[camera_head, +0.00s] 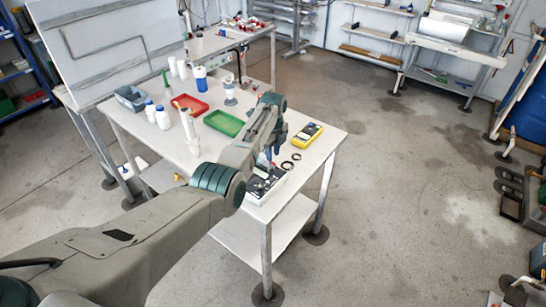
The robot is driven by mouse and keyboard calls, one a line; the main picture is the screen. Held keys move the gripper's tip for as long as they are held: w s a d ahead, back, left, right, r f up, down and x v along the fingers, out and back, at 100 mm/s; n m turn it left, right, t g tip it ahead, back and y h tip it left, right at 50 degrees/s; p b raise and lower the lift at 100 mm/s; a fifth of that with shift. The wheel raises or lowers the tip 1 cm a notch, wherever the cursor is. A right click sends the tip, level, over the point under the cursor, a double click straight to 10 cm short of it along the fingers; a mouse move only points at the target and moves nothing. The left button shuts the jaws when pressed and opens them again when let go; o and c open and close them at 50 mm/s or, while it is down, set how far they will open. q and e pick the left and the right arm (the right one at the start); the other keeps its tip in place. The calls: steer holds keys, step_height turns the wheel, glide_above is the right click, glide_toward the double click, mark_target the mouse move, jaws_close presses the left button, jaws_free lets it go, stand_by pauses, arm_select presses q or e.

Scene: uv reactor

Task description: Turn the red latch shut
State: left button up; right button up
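My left arm comes in from the lower left and reaches over the white table (325,146). My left gripper (268,160) points down over a small white and dark device (264,187) at the table's near right corner. The fingertips are close above or at the device. They are too small and too covered by the arm to show whether they are open or touching it. I cannot pick out the red latch; the arm and gripper hide part of the device. My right gripper is not in view.
A yellow meter (307,135) and black rings (287,165) lie right of the gripper. A green tray (222,123), a red tray (189,105), white bottles (163,118) and a grey bin (131,98) stand farther back and left.

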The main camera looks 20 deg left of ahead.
mark_target(273, 162)
arm_select(q)
step_height(273, 162, up, 8)
steer(key=b, duration=0.2)
stand_by(0.4)
